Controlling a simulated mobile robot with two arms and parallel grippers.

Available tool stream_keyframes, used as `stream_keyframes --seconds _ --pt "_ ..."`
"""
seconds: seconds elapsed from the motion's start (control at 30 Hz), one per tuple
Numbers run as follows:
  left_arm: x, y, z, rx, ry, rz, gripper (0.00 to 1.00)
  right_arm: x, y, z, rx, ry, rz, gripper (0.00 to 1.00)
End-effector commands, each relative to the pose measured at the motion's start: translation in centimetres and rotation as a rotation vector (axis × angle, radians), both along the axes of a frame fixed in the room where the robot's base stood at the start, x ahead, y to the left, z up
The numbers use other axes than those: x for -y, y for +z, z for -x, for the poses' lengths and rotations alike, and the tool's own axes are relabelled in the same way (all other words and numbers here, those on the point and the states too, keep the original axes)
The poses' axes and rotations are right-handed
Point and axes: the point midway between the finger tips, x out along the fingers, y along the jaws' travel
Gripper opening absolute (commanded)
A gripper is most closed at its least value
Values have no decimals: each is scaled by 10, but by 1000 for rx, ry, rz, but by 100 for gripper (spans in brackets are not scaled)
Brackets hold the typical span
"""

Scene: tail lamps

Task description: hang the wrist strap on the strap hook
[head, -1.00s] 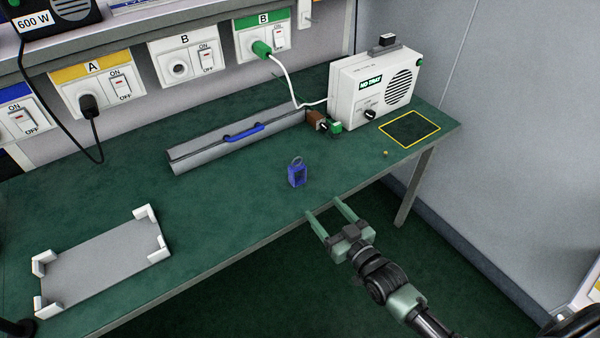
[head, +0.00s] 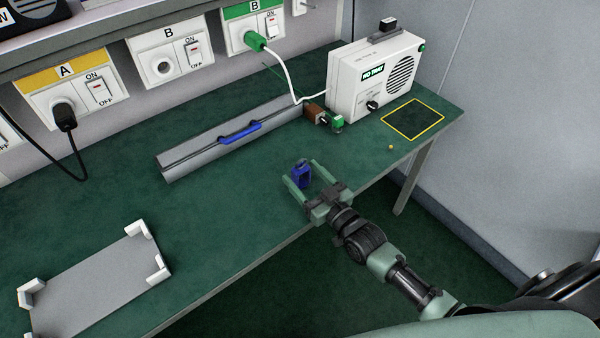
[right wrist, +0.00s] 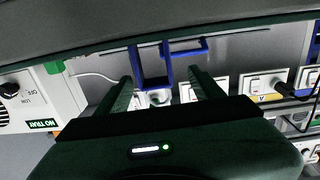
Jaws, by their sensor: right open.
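A small blue open frame with a loop on top, which I take to be the wrist strap (head: 302,177), stands on the green bench near its front edge. My right gripper (head: 301,172) is open, with one finger on each side of the blue piece. In the right wrist view the blue frame (right wrist: 137,66) shows upside down between the spread fingers; I cannot tell whether they touch it. I cannot make out a strap hook in these frames. My left gripper is not in view.
A long grey case (head: 190,152) with a blue handle lies behind the strap. A grey tray (head: 95,290) with white corners is at the front left.

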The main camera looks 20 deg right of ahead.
Motion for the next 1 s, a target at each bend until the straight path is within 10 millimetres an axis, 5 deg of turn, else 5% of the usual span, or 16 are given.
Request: stream_keyframes --seconds 0.3,0.63,0.87,1.0 --pt "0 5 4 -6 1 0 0 -8 2 -44 0 0 0 67" --pt "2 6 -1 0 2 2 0 -10 1 -51 -1 0 0 67" --pt "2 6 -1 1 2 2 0 -10 1 -50 -1 0 1 3" --pt "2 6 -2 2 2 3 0 -10 1 -50 -1 0 1 2"
